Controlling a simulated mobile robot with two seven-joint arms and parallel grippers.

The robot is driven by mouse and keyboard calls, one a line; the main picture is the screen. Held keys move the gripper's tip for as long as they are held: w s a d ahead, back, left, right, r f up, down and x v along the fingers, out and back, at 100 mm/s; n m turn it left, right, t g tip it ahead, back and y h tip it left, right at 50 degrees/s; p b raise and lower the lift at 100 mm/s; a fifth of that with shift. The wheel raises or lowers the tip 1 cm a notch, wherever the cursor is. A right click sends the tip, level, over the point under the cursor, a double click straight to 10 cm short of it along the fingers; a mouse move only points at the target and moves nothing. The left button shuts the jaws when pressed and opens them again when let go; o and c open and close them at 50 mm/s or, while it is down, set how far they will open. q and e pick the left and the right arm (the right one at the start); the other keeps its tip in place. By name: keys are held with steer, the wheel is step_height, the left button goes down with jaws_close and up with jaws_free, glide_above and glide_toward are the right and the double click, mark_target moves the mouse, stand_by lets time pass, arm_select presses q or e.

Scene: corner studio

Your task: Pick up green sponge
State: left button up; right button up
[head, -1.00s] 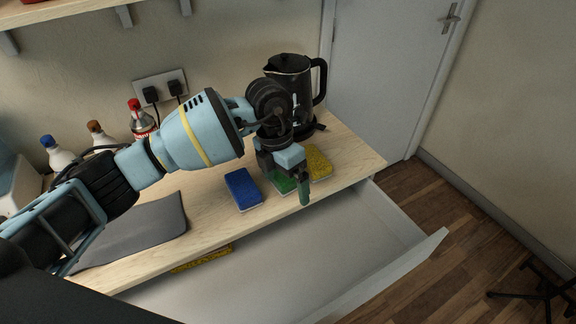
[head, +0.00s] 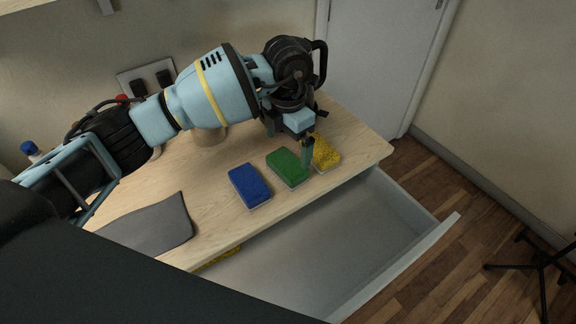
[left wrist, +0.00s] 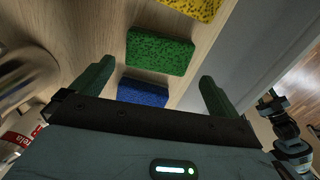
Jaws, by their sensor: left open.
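The green sponge (head: 284,167) lies flat on the wooden counter near its front edge, between a blue sponge and a yellow one. It also shows in the left wrist view (left wrist: 160,53), just beyond the fingertips. My left gripper (head: 297,150) is open and empty, above the counter by the right end of the green sponge, with a finger overlapping its edge in the head view. In the left wrist view its two fingers (left wrist: 155,88) are spread wide. My right gripper (left wrist: 272,104) seems to show small at the right of that view; its jaws are unclear.
The blue sponge (head: 248,187) lies left of the green one, the yellow sponge (head: 326,154) close on its right. An open drawer (head: 330,240) juts out below, with something yellow (head: 217,259) inside. A grey mat (head: 150,228) lies left.

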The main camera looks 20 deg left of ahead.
mark_target(287, 162)
arm_select(q)
steer(key=shift+a+f, duration=0.1)
steer(key=shift+f, duration=3.6)
steer(key=c, duration=0.6)
